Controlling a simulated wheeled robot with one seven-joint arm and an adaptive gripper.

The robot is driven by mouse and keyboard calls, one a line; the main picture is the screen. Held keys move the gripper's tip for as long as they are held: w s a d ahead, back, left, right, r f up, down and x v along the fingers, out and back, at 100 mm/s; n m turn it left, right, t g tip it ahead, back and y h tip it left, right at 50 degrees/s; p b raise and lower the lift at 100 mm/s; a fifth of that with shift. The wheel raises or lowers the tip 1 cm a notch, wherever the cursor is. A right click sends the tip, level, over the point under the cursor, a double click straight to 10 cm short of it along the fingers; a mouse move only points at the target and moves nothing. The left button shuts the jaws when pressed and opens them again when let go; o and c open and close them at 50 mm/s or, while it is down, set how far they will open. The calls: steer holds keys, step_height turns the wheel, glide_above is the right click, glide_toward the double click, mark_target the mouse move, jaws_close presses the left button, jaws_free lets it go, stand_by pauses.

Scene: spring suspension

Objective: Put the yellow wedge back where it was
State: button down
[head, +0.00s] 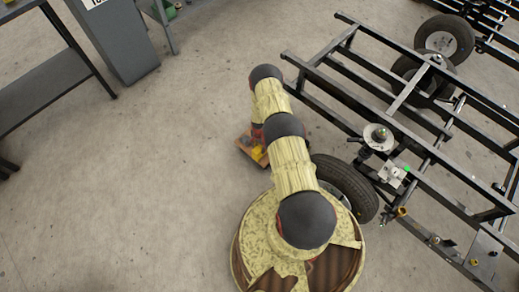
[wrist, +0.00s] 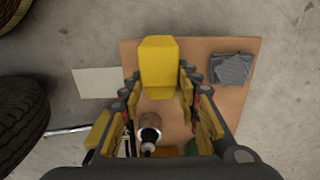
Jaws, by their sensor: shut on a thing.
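The yellow wedge (wrist: 158,62) is between the fingertips of my gripper (wrist: 158,86) in the wrist view. My gripper is shut on it. Below is a brown board (wrist: 205,50) on the floor; I cannot tell whether the wedge touches it. In the head view, a bit of the brown board (head: 246,149) shows beside my arm, with yellow at its edge. My arm hides most of the gripper there.
On the board are a dark grey block-like stack (wrist: 232,68) and a brown cylinder with a pale end (wrist: 150,134). A pale sheet (wrist: 96,82) lies left of it. A tyre (wrist: 20,115) is at the left.

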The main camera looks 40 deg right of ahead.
steer(key=shift+w+d+f, duration=0.1)
steer(key=shift+w+f, duration=0.05)
steer(key=c, duration=1.4)
jaws_free()
steer(key=shift+f, duration=0.1)
steer(key=shift+o, duration=0.5)
